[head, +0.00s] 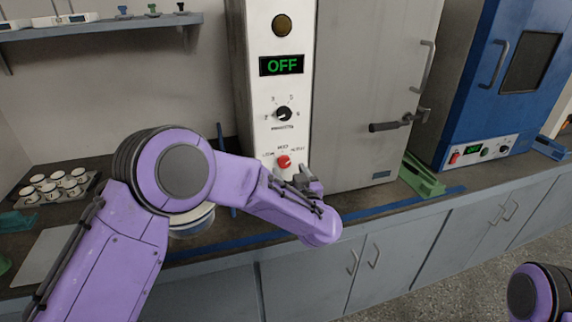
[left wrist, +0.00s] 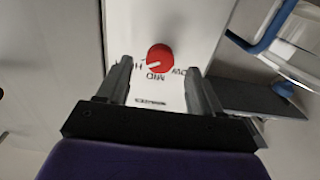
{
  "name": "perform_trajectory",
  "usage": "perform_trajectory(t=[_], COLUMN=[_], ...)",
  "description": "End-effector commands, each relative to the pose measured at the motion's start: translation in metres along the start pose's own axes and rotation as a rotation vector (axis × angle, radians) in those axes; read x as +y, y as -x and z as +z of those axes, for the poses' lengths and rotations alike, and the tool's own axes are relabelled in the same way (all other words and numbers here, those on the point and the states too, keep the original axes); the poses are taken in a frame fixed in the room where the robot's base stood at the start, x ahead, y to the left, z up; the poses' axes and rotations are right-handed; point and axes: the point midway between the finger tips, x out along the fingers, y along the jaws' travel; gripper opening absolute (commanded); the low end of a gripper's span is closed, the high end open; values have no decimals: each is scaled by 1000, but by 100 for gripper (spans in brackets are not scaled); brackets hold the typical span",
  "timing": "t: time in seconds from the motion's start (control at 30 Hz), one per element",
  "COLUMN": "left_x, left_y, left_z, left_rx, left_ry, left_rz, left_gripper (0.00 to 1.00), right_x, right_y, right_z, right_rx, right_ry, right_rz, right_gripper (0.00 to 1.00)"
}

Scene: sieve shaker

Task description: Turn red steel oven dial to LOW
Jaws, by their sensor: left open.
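The red dial (head: 284,161) sits low on the white control panel (head: 265,120) of the grey steel oven. A green OFF display (head: 282,65) and a black dial (head: 283,113) are above it. In the left wrist view the red dial (left wrist: 160,59) lies just beyond the fingertips and between their lines, with a white pointer mark; the lettering around it is upside down and partly hidden. My left gripper (head: 306,178) is open in front of the panel, and in the left wrist view its two fingers (left wrist: 159,80) are spread with nothing between them.
A blue oven (head: 460,80) stands at the right. A tray of white cups (head: 55,187) is at the left. Part of my other arm shows at lower right.

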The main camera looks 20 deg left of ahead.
Motion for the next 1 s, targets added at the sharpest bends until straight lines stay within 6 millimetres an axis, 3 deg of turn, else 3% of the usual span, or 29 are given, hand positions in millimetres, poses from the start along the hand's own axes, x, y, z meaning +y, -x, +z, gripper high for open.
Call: perform_trajectory(t=[0.2,0.53,0.7,1.0], left_x=[0,0,0,0], left_y=[-35,-41,-41,-41], left_z=[0,1,1,2], left_rx=[-2,0,0,-1], left_ry=[0,-1,-1,21], left_rz=[-1,1,1,1], left_gripper=[66,66,10,9], right_x=[1,1,1,1], right_y=[8,8,8,6], right_z=[-3,-3,-3,-3], right_rx=[0,0,0,0], right_ry=[0,0,0,0], right_rz=[0,0,0,0], right_gripper=[0,0,0,0])
